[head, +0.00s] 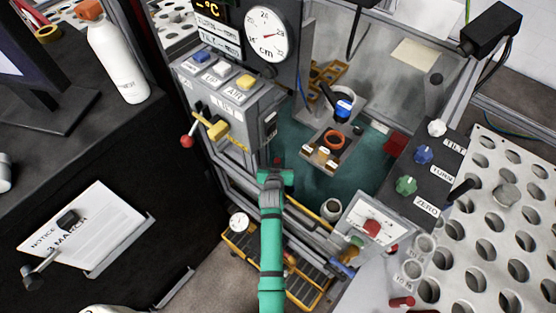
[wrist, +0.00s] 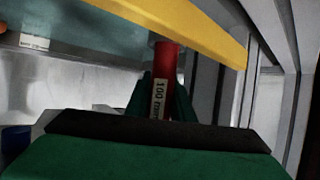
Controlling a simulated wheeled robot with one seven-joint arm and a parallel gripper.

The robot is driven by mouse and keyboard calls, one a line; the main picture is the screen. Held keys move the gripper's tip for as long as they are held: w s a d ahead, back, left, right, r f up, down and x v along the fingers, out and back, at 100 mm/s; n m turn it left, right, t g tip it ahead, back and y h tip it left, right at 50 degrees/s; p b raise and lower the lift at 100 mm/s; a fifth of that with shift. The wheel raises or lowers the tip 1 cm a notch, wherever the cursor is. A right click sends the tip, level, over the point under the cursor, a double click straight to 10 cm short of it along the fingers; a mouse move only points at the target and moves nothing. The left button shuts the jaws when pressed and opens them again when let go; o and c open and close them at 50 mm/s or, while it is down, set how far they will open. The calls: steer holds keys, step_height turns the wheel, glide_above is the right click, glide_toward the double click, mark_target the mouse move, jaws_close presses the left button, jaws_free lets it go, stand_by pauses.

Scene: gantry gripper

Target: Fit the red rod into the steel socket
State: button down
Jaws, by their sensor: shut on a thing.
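The red rod (wrist: 164,80), with a white "100 mm" label, stands between the dark green fingers of my gripper (wrist: 162,100) in the wrist view. My gripper is shut on it. In the head view my green gripper (head: 276,178) is at the front left opening of the machine's enclosure, and a small red tip (head: 277,161) shows just beyond it. A hollow, pale metal cylinder (head: 331,209) stands at the front of the enclosure, right of my gripper and apart from it. It may be the steel socket; I cannot tell for certain.
A yellow bar (wrist: 190,28) crosses close above the rod in the wrist view. Inside the enclosure are an orange ring (head: 334,140) and a blue-topped part (head: 343,107). The teal floor (head: 311,183) between my gripper and them is mostly clear. A control panel (head: 370,222) stands at front right.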

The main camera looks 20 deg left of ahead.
steer(key=shift+f, duration=0.6)
steer(key=shift+f, duration=0.1)
steer(key=c, duration=1.8)
jaws_free()
